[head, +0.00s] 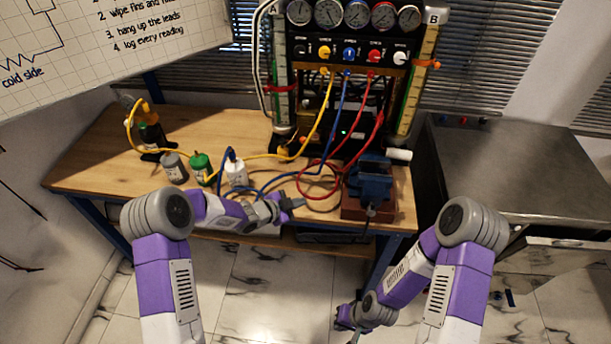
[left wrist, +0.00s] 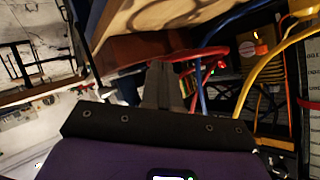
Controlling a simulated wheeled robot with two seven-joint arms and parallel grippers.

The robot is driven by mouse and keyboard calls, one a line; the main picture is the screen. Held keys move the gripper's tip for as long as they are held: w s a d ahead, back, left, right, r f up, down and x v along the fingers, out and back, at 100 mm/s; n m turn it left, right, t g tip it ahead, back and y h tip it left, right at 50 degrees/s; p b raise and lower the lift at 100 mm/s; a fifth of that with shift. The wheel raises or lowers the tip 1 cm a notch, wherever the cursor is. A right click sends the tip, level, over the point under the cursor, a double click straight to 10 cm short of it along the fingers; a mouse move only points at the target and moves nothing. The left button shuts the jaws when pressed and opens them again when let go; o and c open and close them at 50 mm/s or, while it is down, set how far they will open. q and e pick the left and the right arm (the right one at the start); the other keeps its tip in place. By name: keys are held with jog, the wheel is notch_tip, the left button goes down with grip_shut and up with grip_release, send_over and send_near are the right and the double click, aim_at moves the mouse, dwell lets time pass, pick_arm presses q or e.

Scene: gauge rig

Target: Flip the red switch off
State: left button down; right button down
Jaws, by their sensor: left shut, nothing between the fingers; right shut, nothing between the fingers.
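The gauge rig stands at the back of the wooden bench, with a black panel (head: 310,50) carrying a row of coloured knobs. A red knob (head: 374,56) is right of the blue one; I cannot tell its setting or whether it is the red switch. My left gripper (head: 298,203) is shut and empty over the bench's front edge, below the rig and apart from the panel. Its closed fingers (left wrist: 163,82) also show in the left wrist view, with cables beyond them. My right gripper (head: 350,326) is shut and empty, low in front of the bench.
Red, blue and yellow cables (head: 331,110) hang from the panel and loop over the bench (head: 95,160). A blue vise (head: 371,185) stands right of my left gripper. Small bottles (head: 201,166) stand at left. A metal cabinet (head: 500,170) is at right.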

pick_arm(q)
jog(key=s+a+f+n+g+y, duration=0.3)
jog(key=s+f+n, duration=0.75)
jog(key=s, duration=0.35)
jog(key=s+a+f+n+g+y, duration=0.1)
jog(key=s+n, duration=0.3)
jog(key=s, duration=0.5)
jog(key=s+a+f+n+g+y, duration=0.1)
jog(key=s+a+f+n+g, duration=0.1)
jog(key=s, duration=0.7)
jog(key=shift+s+f+n+g, duration=0.35)
jog(key=shift+f+n+g, duration=0.2)
jog(key=shift+n+g, duration=0.45)
